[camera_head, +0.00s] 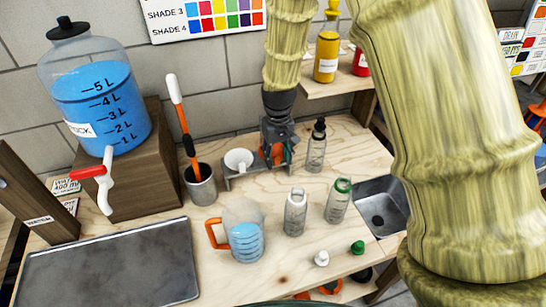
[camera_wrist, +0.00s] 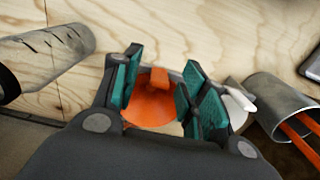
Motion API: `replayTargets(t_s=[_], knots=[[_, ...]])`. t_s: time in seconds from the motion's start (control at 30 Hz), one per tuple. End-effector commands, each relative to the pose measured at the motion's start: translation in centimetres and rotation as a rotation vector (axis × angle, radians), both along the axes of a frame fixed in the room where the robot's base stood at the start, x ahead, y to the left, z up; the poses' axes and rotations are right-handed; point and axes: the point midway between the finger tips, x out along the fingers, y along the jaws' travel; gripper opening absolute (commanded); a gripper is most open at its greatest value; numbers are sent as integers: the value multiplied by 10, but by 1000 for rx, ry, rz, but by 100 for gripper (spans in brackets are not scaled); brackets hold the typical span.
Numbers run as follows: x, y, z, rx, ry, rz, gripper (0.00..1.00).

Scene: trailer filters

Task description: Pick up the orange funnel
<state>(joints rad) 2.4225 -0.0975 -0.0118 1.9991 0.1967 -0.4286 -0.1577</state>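The orange funnel (camera_head: 266,153) sits in a grey holder (camera_head: 256,171) at the back of the wooden workbench, to the right of a white funnel (camera_head: 238,160). In the head view my gripper (camera_head: 278,143) is down over it and hides much of it. In the wrist view the orange funnel (camera_wrist: 150,108) shows between the teal finger pads of my gripper (camera_wrist: 162,68). The fingers are spread, one on each side of it. Whether a pad touches it, I cannot tell. The white funnel (camera_wrist: 238,104) is partly hidden behind the right finger.
A black-capped clear bottle (camera_head: 316,150) stands close right of my gripper. A metal cup (camera_head: 201,188) with an orange-and-white stick stands left. Two open bottles (camera_head: 295,213) (camera_head: 339,202) and a jug of blue liquid (camera_head: 246,240) stand in front. A shelf (camera_head: 330,82) is at back right.

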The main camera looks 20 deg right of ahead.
Motion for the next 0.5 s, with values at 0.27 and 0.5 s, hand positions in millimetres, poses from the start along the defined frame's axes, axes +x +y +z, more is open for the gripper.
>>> replayTargets(t_s=[0.27, 0.5], knots=[[0, 0, 0, 0, 0, 0, 1], [0, 0, 0, 0, 0, 0, 1]])
